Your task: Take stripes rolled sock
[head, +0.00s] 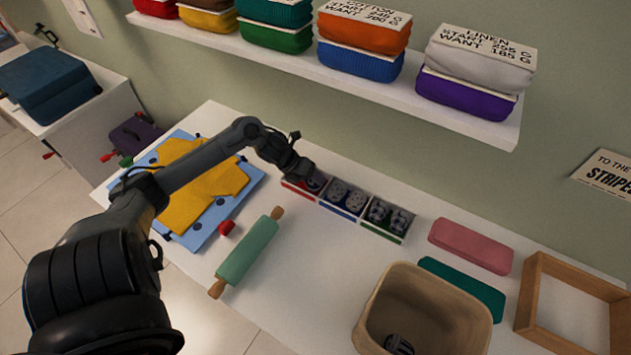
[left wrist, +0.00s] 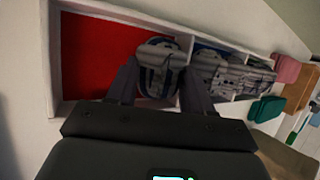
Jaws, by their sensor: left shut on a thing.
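A rolled sock with dark and pale stripes (left wrist: 160,70) sits in the red-floored compartment (left wrist: 95,60) of a white divided box. My left gripper (head: 304,172) reaches down into this compartment at the box's left end. In the left wrist view its two fingers stand on either side of the striped sock and are shut on it. The sock is still inside the compartment, and part of it is hidden by the fingers. The blue compartment (head: 342,198) and the green compartment (head: 387,217) hold more rolled socks. My right gripper is not in view.
A tan basket (head: 450,280) with a dark striped item inside stands at the front. A green rolling pin (head: 247,252), a yellow garment (head: 205,185) on a blue board, a pink block (head: 470,246) and a wooden frame (head: 545,275) surround the box. A loaded shelf (head: 390,90) hangs above.

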